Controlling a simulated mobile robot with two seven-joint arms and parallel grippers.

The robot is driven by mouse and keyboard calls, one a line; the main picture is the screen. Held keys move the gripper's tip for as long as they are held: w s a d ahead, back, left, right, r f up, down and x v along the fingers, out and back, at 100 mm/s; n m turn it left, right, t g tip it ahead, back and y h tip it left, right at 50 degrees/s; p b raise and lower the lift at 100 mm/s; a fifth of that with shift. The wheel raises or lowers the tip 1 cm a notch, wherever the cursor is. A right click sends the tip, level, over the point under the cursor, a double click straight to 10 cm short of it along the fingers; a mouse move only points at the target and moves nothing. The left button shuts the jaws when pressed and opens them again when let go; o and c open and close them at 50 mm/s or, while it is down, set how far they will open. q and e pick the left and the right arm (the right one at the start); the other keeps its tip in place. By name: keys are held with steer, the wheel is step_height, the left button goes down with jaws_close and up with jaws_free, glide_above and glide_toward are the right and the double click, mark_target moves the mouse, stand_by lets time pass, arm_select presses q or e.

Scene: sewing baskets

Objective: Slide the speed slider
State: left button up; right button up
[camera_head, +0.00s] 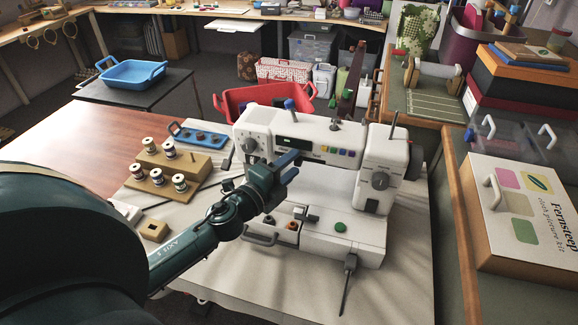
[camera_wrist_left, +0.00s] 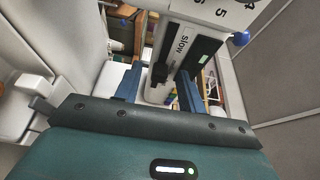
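The white sewing machine (camera_head: 315,150) stands on a pale cloth. My left gripper (camera_head: 287,168) is in front of its arm, towards the head end. A small black knob (camera_wrist_left: 160,72) sits near the slow end. My left gripper (camera_wrist_left: 158,90) has its blue fingers apart, one on each side of the knob's area. Contact with the knob cannot be told. The slider cannot be made out in the head view. My right gripper is not in view.
A wooden spool stand (camera_head: 170,165) and a blue tray (camera_head: 200,135) are left of the machine. A red basket (camera_head: 262,98) is behind it. A boxed kit (camera_head: 525,215) is at the right.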

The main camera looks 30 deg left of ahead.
arm_select(q)
steer(key=s+a+b, duration=0.2)
steer(key=s+b, duration=0.1)
steer(key=s, duration=1)
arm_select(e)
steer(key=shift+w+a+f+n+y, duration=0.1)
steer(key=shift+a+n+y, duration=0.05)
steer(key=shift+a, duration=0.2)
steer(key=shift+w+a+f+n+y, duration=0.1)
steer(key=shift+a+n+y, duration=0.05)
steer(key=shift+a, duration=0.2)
